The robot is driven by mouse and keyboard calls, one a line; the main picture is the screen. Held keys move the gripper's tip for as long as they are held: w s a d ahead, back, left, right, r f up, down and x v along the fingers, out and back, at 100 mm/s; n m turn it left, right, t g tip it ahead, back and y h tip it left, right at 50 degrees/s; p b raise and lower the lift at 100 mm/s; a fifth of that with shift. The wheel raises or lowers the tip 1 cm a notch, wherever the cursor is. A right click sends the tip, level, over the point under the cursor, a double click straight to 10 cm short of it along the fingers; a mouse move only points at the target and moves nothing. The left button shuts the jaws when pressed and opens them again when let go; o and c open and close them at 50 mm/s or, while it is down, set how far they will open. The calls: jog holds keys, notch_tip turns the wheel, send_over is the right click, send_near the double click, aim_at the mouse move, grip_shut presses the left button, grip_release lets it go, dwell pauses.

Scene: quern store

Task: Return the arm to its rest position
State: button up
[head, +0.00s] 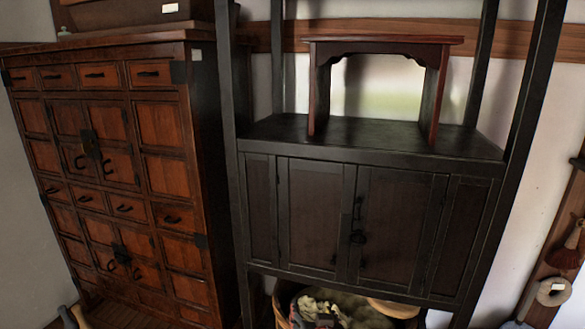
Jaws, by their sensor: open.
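No part of my gripper or arm can be made out in the head view. The view shows only furniture and stored goods, so I cannot see where the arm is or what pose it has.
A reddish-brown drawer chest (167,180) stands at left. A dark shelf cabinet (400,225) with shut doors stands at centre, a small wooden stand (385,45) on it. A basket (283,312) with pale contents sits beneath. A wooden rack (560,240) is at right.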

jog(key=s+f+n+g+y+b, duration=0.1)
jog(key=s+f+g+b, duration=0.15)
jog(key=s, duration=0.55)
jog(key=s+f+n+g+y+b, duration=0.1)
jog(key=s+f+g+b, duration=0.2)
jog(key=s, duration=0.5)
jog(key=s+d+r+m+g+h+b, duration=0.1)
jog(key=s+d+h+b, duration=0.1)
jog(key=s+d+b, duration=0.5)
jog(key=s+d, duration=0.4)
jog(key=d, duration=0.2)
jog(key=shift+d+h, duration=0.15)
jog(key=shift+h, duration=0.25)
jog(key=shift+r, duration=0.1)
jog(key=shift+c, duration=0.4)
